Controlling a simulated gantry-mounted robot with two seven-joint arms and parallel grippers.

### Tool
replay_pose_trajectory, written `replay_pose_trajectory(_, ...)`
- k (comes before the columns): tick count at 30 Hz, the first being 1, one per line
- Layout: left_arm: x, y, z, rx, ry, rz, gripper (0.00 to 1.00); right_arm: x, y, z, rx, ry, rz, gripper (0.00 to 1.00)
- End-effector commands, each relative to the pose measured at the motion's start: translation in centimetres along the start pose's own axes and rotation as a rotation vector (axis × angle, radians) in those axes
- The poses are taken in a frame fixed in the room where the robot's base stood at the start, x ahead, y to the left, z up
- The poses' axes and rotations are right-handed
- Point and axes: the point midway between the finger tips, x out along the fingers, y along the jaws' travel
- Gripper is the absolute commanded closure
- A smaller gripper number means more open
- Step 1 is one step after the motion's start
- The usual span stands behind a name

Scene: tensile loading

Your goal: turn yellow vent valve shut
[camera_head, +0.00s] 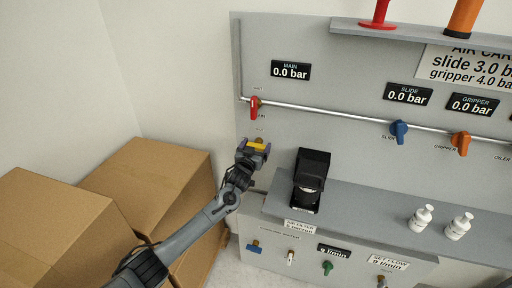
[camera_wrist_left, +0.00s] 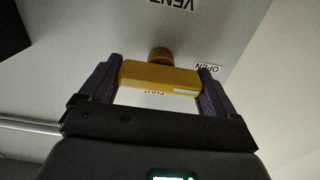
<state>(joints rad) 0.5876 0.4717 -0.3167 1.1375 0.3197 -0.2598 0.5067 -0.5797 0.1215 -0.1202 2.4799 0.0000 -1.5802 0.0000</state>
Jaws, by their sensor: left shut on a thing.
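The yellow vent valve (camera_head: 257,147) is on the grey wall panel, below the red valve. In the left wrist view its yellow handle (camera_wrist_left: 160,76) lies across the jaws, with its round stem (camera_wrist_left: 160,55) behind it. My left gripper (camera_head: 254,149) is shut on the handle, one dark finger at each end of it. In the wrist view, a VENT label (camera_wrist_left: 175,4) and an OPEN label (camera_wrist_left: 207,69) show on the panel. Another label below the handle is partly hidden. My right gripper is not in view.
A red valve (camera_head: 254,106) sits on the pipe above. A black device (camera_head: 311,178) stands on the grey shelf to the right. Blue (camera_head: 399,131) and orange (camera_head: 461,143) valves are farther right. Cardboard boxes (camera_head: 152,190) stand at the left, close to my left arm.

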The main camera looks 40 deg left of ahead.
Motion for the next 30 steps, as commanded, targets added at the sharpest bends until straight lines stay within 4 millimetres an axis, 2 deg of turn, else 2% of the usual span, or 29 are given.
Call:
replay_pose_trajectory(11,0.0,0.1,-0.3,0.109,0.0,0.0,0.41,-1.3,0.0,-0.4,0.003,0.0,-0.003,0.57)
replay_pose_trajectory(30,0.0,0.3,-0.2,0.682,0.0,0.0,0.41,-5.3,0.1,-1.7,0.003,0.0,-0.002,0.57)
